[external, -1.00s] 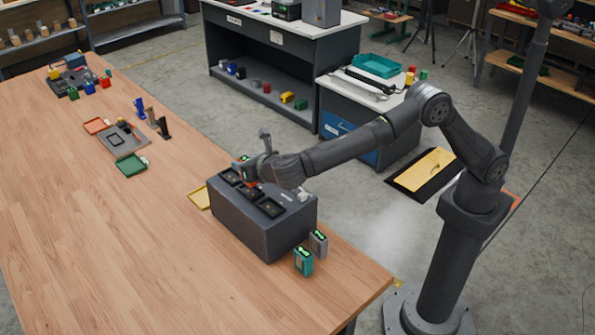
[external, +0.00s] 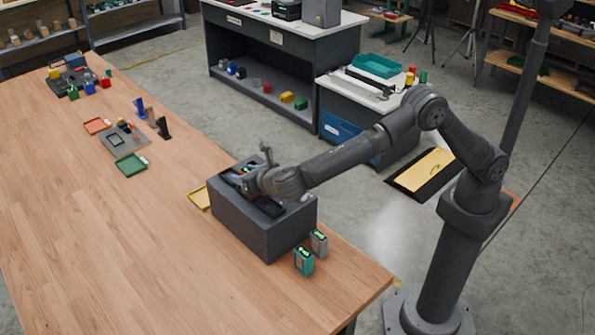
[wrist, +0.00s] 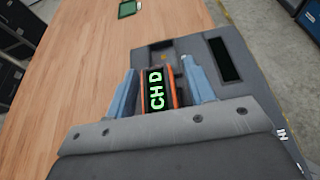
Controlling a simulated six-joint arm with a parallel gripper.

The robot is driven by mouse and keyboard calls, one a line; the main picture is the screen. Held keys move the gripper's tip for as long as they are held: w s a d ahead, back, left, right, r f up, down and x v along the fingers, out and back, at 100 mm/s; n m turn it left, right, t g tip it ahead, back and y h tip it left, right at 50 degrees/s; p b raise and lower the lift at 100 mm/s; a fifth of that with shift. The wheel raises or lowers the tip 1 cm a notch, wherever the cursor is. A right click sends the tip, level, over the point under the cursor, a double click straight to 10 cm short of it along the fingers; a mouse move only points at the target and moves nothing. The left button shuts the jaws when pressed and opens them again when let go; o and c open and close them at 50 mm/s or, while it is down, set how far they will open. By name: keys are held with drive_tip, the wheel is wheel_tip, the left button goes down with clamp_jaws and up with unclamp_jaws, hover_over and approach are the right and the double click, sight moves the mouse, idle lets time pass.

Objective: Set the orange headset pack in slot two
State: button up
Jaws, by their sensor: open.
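The orange headset pack (wrist: 157,91) has a black face with green letters. It sits at the dark grey box between my fingers in the wrist view. My gripper (wrist: 165,85) is open, with one blue-grey finger on each side of the pack and a narrow gap visible at each. The box (external: 247,228) stands on the table, and my gripper (external: 243,180) is low over its top in the external view. A dark slot (wrist: 225,60) lies to the right of the pack. How deep the pack sits, and the slot numbers, I cannot tell.
A teal pack (external: 303,261) and a grey pack (external: 319,242) stand by the box's near right side. A yellow tray (external: 200,198) lies at its left. A green tray (external: 131,165) is farther off. The table's left side is clear.

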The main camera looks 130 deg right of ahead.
drive_tip(key=shift+r, duration=0.1)
drive_tip(key=shift+a+r, duration=0.2)
drive_tip(key=v, duration=1.1)
drive_tip(key=shift+a, duration=0.3)
drive_tip(key=x, duration=1.2)
drive_tip(key=shift+d+f, duration=0.2)
drive_tip(key=shift+d, duration=0.05)
drive_tip(key=r, duration=0.3)
drive_tip(key=shift+a, duration=0.2)
drive_tip(key=shift+r, duration=0.65)
